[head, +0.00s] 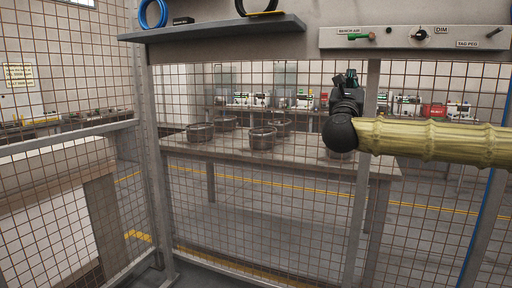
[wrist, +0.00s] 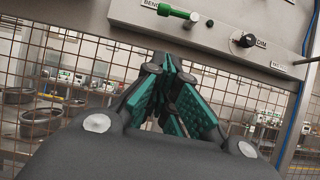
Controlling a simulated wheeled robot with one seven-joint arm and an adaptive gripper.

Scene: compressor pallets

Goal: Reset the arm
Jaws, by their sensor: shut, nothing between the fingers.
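My gripper (head: 349,80) is at the end of my gold-sleeved arm, in front of the wire mesh fence and below the control panel (head: 412,38) in the head view. In the wrist view my gripper (wrist: 172,78) shows green finger pads close together, with nothing held between them. The fingers point up toward the panel's lower edge. The panel carries a green handle labelled bench air (wrist: 180,14) and a black knob labelled dim (wrist: 243,40). Whether the fingertips touch the panel cannot be told.
A grey shelf (head: 215,32) with a blue coil (head: 153,13) juts out at upper left. The mesh fence (head: 270,215) spans the front. Behind it a table (head: 300,158) bears several round metal tubs (head: 262,138). A pale bench (head: 50,215) stands at left.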

